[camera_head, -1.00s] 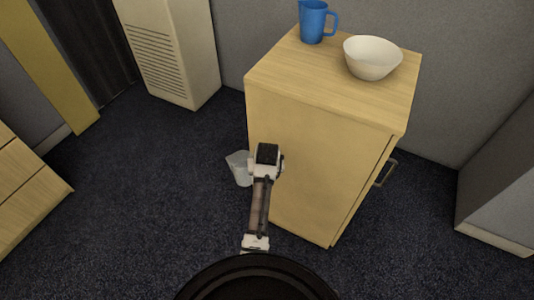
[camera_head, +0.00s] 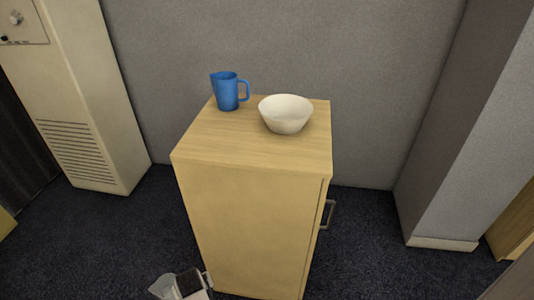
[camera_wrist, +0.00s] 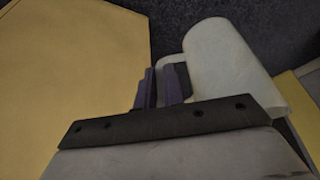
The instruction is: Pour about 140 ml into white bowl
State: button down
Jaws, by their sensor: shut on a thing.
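The white bowl (camera_head: 286,116) stands upright on top of a wooden cabinet (camera_head: 220,142). My gripper (camera_wrist: 162,86) is shut on the handle of a pale jug (camera_wrist: 232,66), seen in the wrist view. In the head view the jug (camera_head: 163,287) looks translucent and sits at the bottom edge, left of the cabinet's front and well below its top. Part of it is cut off there by the frame. I cannot see what is inside the jug or the level of any liquid. The bowl's visible inside looks plain white.
A blue jug (camera_head: 227,92) stands on the cabinet top, left of the bowl and apart from it. The cabinet top's front left is clear. A grey wall (camera_head: 270,50) is close behind. The cabinet's handle (camera_head: 328,214) sticks out at its right side.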

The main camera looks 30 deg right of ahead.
aim_at(284, 115)
jog(key=u, duration=0.7)
jog(key=k+l+u, duration=0.1)
jog(key=l+u, duration=0.25)
jog(key=k+l, duration=0.55)
jog(key=l, duration=0.15)
